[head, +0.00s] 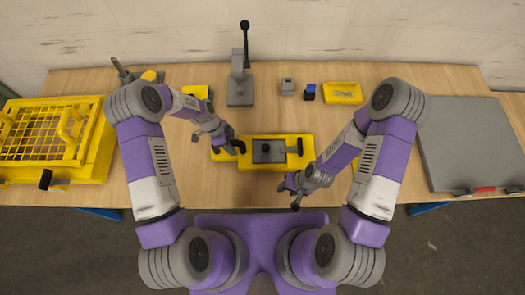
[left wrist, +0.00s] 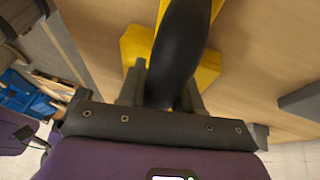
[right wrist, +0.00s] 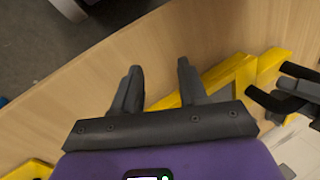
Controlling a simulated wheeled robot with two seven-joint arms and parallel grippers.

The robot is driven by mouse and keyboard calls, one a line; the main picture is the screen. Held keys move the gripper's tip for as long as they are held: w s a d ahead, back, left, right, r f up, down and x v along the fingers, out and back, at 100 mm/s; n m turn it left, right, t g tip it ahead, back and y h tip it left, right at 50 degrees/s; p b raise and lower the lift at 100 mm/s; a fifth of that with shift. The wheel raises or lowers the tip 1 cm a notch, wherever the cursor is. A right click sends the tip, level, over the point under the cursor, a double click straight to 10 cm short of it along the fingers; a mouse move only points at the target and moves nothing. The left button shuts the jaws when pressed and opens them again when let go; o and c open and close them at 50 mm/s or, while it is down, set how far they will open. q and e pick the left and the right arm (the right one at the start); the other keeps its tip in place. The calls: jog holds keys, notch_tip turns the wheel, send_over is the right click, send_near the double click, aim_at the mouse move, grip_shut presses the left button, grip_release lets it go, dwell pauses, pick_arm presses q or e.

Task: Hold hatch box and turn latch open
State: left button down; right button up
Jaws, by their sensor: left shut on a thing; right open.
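The hatch box (head: 305,162) is a yellow box lying near the middle of the table, with a grey hatch plate (head: 262,157) and a black knob (head: 266,148) on top. The latch (head: 299,146) is a dark bar at the hatch's right side. My left gripper (head: 238,147) is at the box's left end, shut on a black handle (left wrist: 182,45) that fills the space between its fingers in the left wrist view. My right gripper (head: 293,196) is open and empty, in front of the box's right end; its spread fingers show in the right wrist view (right wrist: 160,80).
A yellow cage box (head: 95,160) stands at left, a grey panel (head: 465,140) at right. A grey lever press (head: 240,88), small blocks (head: 288,86) and a yellow tray (head: 342,93) stand at the back. Bare table lies before the hatch box.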

aim_at(301, 145)
jog(key=shift+o, duration=0.2)
jog(key=shift+n+h, duration=0.5)
jog(key=shift+h, duration=0.1)
jog(key=w, duration=0.1)
jog(key=w+d, duration=0.1)
jog(key=w, duration=0.1)
jog(key=w+d, duration=0.1)
jog(key=w, duration=0.1)
jog(key=shift+d+r, duration=0.15)
jog(key=shift+r, duration=0.2)
jog(key=shift+n+g+h, duration=0.3)
jog(key=shift+n+h, duration=0.2)
jog(key=shift+h, duration=0.1)
jog(key=w+r, duration=0.1)
jog(key=w+d+r, duration=0.1)
jog(key=w, duration=0.1)
jog(key=w+d+r, duration=0.1)
jog(key=w, duration=0.1)
jog(key=w+d+r+h, duration=0.1)
jog(key=w+r+h, duration=0.1)
jog(key=w+r, duration=0.55)
jog(key=shift+n, duration=0.3)
jog(key=f, duration=1.1)
jog(key=shift+s+d, duration=0.1)
jog(key=shift+d, duration=0.15)
jog(key=shift+c, duration=0.4)
jog(key=shift+r, duration=0.1)
grip_shut()
